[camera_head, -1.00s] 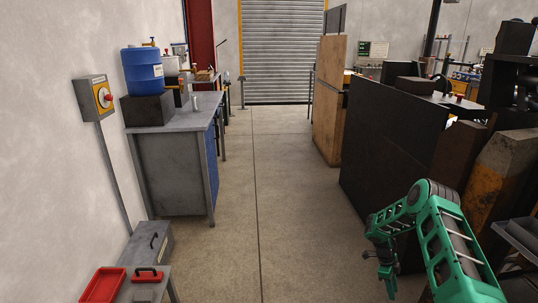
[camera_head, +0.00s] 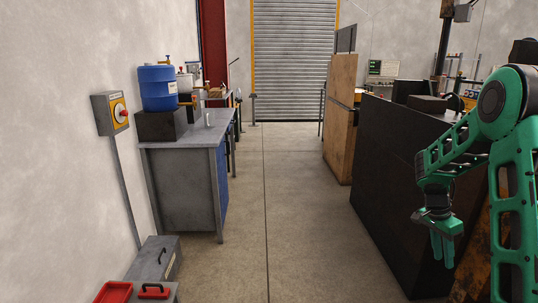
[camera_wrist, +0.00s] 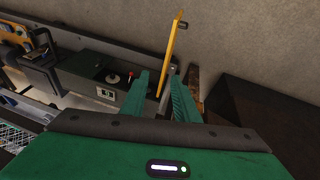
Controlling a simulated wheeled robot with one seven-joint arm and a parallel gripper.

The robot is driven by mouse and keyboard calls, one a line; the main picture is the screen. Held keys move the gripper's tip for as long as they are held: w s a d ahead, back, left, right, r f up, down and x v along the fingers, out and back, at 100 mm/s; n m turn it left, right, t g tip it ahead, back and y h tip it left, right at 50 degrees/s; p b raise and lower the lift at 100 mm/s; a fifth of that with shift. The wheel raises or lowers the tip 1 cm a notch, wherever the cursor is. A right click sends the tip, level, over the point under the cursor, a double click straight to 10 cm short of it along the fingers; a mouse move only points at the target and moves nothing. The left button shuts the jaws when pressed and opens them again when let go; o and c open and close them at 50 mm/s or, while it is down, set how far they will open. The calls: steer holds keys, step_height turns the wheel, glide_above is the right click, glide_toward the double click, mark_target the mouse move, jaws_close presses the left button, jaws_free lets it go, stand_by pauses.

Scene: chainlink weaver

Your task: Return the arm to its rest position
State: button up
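My green arm (camera_head: 505,140) is on the right side of the head view, bent at a raised elbow with its forearm reaching away and downward. My gripper (camera_head: 443,262) hangs at its end with the fingers pointing down, in front of the dark panel. In the wrist view my gripper (camera_wrist: 160,76) shows two green fingers standing apart, with a gap between them. A yellow bar (camera_wrist: 171,55) shows in that gap, seemingly beyond the fingers; I see nothing held.
A black panel (camera_head: 385,190) stands close beside my arm on the right. A grey workbench (camera_head: 185,190) with a blue drum (camera_head: 158,90) stands on the left. A grey toolbox (camera_head: 155,258) and red tray (camera_head: 114,292) are at lower left. The middle floor (camera_head: 290,210) is clear.

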steer(key=s+a+r+n, duration=0.3)
steer(key=s+r, duration=0.6)
steer(key=s+a+r+n+y, duration=0.1)
steer(key=s+a+n, duration=0.1)
steer(key=s, duration=0.6)
steer(key=s+a+r+n+t+y, duration=0.1)
steer(key=s+a+r+n, duration=0.1)
steer(key=s+a, duration=0.3)
steer(key=s+a+r+n+y, duration=0.1)
steer(key=s+a+n, duration=0.2)
steer(key=s, duration=0.8)
steer(key=shift+a+r+t+y, duration=0.3)
steer(key=shift+a+r+t, duration=0.1)
steer(key=shift+a, duration=0.35)
